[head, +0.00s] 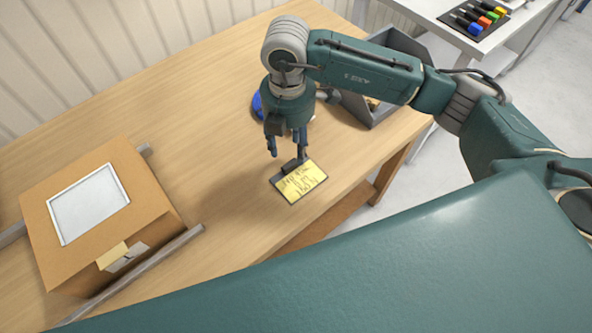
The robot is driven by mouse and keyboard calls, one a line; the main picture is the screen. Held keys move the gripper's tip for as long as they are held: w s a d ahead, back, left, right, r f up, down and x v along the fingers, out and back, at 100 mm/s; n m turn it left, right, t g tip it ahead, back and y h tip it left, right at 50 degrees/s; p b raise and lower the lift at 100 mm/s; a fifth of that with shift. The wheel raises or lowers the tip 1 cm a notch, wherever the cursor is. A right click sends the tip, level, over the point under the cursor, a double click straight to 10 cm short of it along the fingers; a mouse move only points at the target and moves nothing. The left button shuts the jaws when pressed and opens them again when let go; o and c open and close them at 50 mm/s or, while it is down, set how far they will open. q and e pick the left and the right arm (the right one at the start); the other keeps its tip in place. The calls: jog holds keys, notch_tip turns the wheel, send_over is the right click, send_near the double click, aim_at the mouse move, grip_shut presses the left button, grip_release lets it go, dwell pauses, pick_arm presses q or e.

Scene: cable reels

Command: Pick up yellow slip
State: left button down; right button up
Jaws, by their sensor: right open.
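The yellow slip (305,183) lies on the wooden table, held in a dark clip or board along its upper left edge. It carries handwritten marks. My right gripper (286,154) points down just above and to the left of the slip's far edge. Its fingers are apart and nothing shows between them. One finger is close to the dark clip; I cannot tell whether it touches. My left gripper is not in view.
A brown box (95,212) with a white framed panel stands at the left, between grey rails. A blue round object (257,104) and a grey bin (385,108) are behind my right gripper. A white table (440,15) with coloured items is at the back right. The table's middle is clear.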

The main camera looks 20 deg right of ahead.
aim_at(289, 162)
jog(key=shift+f, duration=0.4)
jog(key=f, duration=0.1)
jog(key=f+p, duration=0.1)
jog(key=f, duration=0.1)
jog(key=f+p, duration=0.1)
jog(key=shift+s+a+f, duration=0.1)
jog(key=shift+a+f, duration=0.05)
jog(key=shift+a, duration=0.1)
jog(key=shift+f, duration=0.25)
jog(key=shift+c, duration=1.3)
jog(key=c, duration=0.8)
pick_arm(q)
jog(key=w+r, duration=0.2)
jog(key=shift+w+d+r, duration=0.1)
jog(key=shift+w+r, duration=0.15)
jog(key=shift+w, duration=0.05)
pick_arm(e)
grip_shut()
